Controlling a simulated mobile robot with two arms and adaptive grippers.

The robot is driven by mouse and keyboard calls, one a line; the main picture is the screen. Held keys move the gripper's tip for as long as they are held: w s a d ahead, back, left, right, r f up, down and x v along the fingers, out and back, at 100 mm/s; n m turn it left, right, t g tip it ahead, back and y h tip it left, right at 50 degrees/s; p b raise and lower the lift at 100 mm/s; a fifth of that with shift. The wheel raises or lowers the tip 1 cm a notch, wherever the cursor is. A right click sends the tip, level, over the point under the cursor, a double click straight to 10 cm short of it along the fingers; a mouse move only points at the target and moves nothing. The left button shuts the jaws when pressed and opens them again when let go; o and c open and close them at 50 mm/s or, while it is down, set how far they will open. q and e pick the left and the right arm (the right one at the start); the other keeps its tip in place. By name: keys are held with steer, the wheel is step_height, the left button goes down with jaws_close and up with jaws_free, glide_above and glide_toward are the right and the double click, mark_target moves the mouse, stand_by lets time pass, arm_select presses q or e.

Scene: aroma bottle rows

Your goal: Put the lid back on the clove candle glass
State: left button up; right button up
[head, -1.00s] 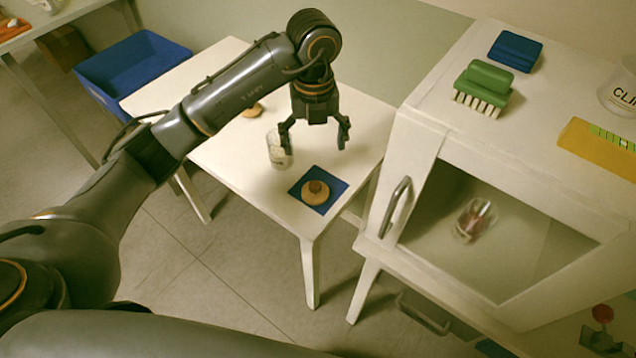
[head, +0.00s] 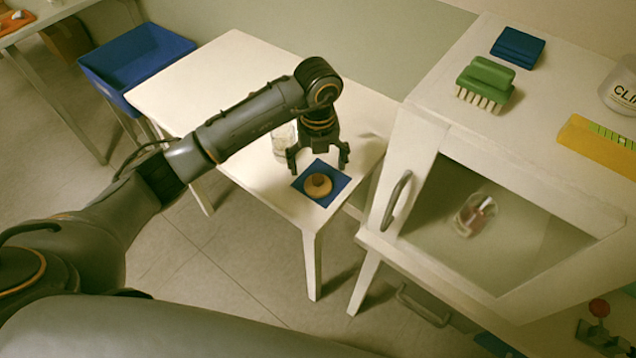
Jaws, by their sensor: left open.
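A round wooden lid with a darker knob (head: 318,185) lies on a blue square mat (head: 336,191) near the front corner of the white table. A clear glass with a pale label (head: 284,140) stands behind it to the left, partly hidden by my arm and gripper; its label is too small to read. My left gripper (head: 318,167) points down, open and empty, with its fingers apart just behind and above the lid. I cannot tell whether it touches anything. My right gripper is not in view.
A cabinet with a handle (head: 396,200) stands right of the table; another glass (head: 474,214) shows inside. On its top are a green brush (head: 485,82), a blue block (head: 517,46), a yellow box (head: 597,143) and a jar (head: 622,88). A blue bin (head: 135,66) stands at left.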

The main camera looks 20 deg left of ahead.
mark_target(318, 178)
arm_select(q)
steer(key=shift+f, duration=0.25)
step_height(318, 178, down, 4)
steer(key=shift+r+p, duration=0.15)
steer(key=shift+p, duration=0.6)
steer(key=shift+f, duration=0.5)
steer(key=c, duration=1.1)
